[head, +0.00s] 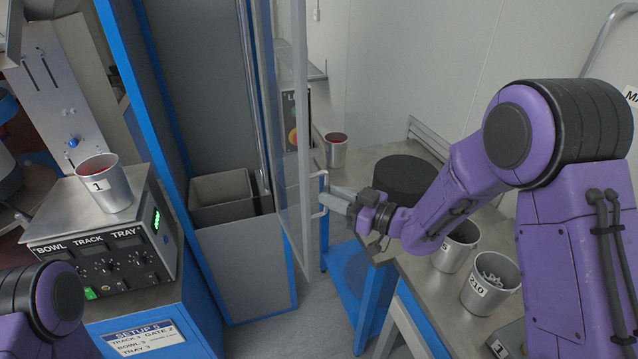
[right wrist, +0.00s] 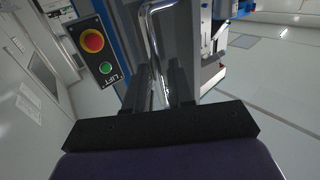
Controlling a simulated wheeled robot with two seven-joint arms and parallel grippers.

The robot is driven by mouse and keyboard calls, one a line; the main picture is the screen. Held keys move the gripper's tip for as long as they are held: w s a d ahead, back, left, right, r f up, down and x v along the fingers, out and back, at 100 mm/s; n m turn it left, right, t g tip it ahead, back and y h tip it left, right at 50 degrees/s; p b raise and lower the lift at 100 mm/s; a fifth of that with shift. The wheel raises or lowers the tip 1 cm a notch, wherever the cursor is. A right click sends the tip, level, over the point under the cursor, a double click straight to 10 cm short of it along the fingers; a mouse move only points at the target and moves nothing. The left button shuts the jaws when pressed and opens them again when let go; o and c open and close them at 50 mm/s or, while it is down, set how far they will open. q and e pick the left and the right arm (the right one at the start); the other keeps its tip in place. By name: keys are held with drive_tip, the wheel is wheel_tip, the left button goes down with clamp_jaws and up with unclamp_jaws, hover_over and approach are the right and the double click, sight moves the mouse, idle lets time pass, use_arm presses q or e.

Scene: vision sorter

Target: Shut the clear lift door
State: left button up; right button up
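The clear lift door (head: 290,170) stands open in the head view, seen almost edge-on, swung out from the blue-framed lift (head: 170,100). Its bent metal handle (head: 321,195) is on the right side of the panel. My right gripper (head: 338,201) is at the handle. In the right wrist view the chrome handle (right wrist: 151,45) runs down between the two dark fingers of my right gripper (right wrist: 163,85). I cannot tell if the fingers press on it. My left gripper is out of view; only part of my left arm shows at bottom left.
A grey open bin (head: 222,205) sits inside the lift. A control panel with red and green buttons (right wrist: 98,50) stands beside the handle. A feeder box (head: 120,230) with a numbered cup (head: 104,185) is at left. The right bench holds a black cylinder (head: 402,180) and several cups.

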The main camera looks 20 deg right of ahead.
drive_tip(key=x, duration=0.4)
drive_tip(key=shift+w+f+p, duration=0.1)
drive_tip(key=shift+f+p, duration=0.05)
drive_tip(key=shift+p, duration=0.25)
clamp_jaws()
